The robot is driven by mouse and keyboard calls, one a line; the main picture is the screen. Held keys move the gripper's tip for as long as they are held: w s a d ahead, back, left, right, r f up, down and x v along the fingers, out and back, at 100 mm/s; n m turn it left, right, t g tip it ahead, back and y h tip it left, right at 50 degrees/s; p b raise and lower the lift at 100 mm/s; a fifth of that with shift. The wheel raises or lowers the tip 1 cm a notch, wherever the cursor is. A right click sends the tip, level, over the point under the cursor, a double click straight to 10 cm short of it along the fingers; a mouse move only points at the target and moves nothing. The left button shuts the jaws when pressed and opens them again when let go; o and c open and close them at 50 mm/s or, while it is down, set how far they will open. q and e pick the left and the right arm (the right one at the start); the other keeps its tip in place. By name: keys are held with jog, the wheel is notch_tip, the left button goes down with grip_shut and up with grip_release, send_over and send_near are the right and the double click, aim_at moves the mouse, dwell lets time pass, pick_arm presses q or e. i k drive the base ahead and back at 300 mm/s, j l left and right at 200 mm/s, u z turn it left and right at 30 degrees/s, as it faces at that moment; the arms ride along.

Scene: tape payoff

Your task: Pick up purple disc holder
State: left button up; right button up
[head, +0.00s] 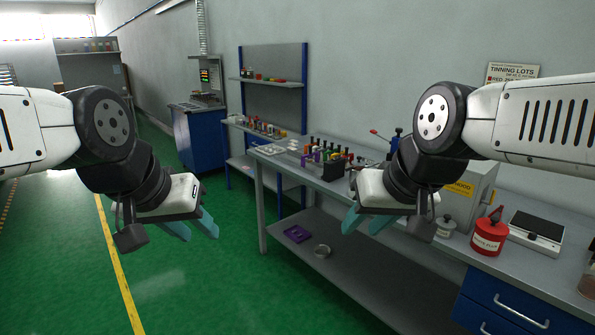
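A flat purple holder (297,233) lies on the lower shelf of the grey workbench, near its left end. It looks like the disc holder, but its details are too small to make out. My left gripper (201,235) hangs over the green floor, left of the bench. Its teal fingers are apart with nothing between them. My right gripper (359,232) is in front of the bench, to the right of the purple holder in the picture. Its teal fingers are also apart and empty. Neither gripper touches the holder.
The bench top (281,162) carries several small bottles, a red canister (488,237) and a scale (537,231). Blue drawers (505,304) are at lower right. The green floor (225,285) at left is clear.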

aim_at(311, 154)
jog(key=i+l+z, duration=0.15)
jog(key=i+z, duration=0.3)
jog(key=i, duration=0.5)
jog(key=i+j+z, duration=0.2)
jog(key=i+z, duration=0.3)
jog(key=i, duration=0.4)
jog(key=i+u, duration=0.2)
jog(key=i+l, duration=0.05)
jog(key=i, duration=0.05)
